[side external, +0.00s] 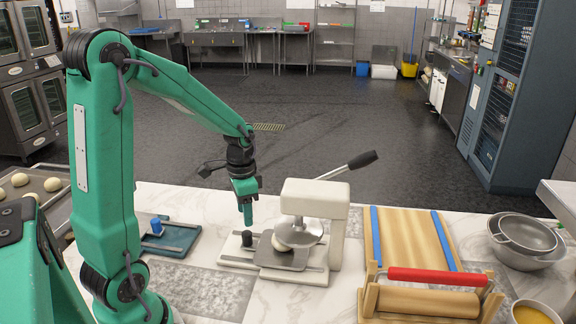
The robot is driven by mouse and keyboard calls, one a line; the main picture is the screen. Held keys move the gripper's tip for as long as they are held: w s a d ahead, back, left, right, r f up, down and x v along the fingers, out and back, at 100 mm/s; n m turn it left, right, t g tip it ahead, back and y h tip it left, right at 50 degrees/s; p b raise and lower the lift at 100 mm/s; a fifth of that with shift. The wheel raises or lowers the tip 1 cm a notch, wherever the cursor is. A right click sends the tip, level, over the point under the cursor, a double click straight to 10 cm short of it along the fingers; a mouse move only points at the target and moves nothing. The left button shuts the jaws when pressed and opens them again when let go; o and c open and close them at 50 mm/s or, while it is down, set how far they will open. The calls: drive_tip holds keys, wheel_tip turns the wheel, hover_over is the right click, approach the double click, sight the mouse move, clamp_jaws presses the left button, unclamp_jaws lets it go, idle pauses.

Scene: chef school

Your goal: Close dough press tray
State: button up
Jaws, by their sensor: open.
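A cream dough press (335,205) stands on the near counter, with a black-gripped lever (361,160) raised up to the right. Its round metal plate (310,232) is above a grey tray (283,260), which sticks out to the left on a pale base (309,277). A pale dough ball (279,244) sits on the tray, partly under the plate's left edge. A black knob (247,239) stands at the tray's left end. My gripper (248,220) is open and points down, just above or beside the knob; contact cannot be told. One finger hides the other.
A teal board with a blue knob (156,226) lies left of the press. A wooden board with blue rails (410,238) and a red-handled rolling pin (432,278) are on the right. Metal bowls (527,237) stand further right. Dough balls (20,180) sit on a tray at far left.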

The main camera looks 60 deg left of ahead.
sight(247, 232)
drive_tip(key=m, duration=0.9)
drive_tip(key=shift+f, duration=0.15)
drive_tip(key=shift+f, duration=3.8)
